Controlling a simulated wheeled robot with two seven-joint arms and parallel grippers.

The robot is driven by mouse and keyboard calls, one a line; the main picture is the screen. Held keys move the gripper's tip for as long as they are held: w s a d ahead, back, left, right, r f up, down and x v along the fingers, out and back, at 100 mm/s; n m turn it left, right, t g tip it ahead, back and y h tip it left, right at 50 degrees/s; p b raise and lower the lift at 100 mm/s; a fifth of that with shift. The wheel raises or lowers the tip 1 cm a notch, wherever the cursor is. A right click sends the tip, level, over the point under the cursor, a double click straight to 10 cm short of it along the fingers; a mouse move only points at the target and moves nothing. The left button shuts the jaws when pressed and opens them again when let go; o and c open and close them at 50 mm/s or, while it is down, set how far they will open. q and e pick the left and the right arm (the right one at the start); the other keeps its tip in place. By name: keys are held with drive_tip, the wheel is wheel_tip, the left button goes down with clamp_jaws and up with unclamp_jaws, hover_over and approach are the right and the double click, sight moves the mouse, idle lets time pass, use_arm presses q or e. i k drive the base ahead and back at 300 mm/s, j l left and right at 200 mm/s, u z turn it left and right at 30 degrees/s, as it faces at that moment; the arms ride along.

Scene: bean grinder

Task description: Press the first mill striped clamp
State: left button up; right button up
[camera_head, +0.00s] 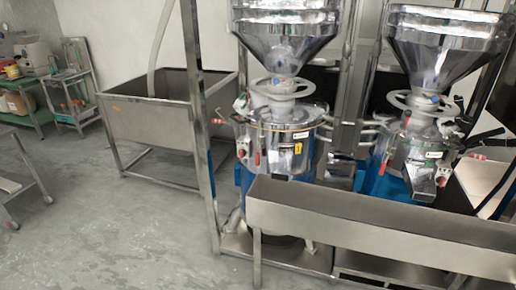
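Two steel mills stand side by side in the head view. The nearer left mill (285,130) has a shiny hopper (288,35), a pale ring handwheel (270,90) and a blue base. A small red-and-white striped clamp (218,121) sticks out at the left of its drum. Red-handled levers (257,158) hang on its front. The right mill (415,150) has a similar build, with a striped clamp (478,156) at its right side. The clamps are too small to tell their exact position. Neither of my grippers shows.
A long steel trough (380,222) runs in front of both mills. A steel frame post (200,130) stands left of the left mill. A steel tank (150,115) is behind it. Green carts (35,95) stand far left. The grey floor (110,230) at left is mostly clear.

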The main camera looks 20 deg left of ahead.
sight(219, 121)
drive_tip(key=i+j, duration=1.85)
drive_tip(key=i, duration=0.15)
drive_tip(key=j+u, duration=0.05)
drive_tip(key=j, duration=0.1)
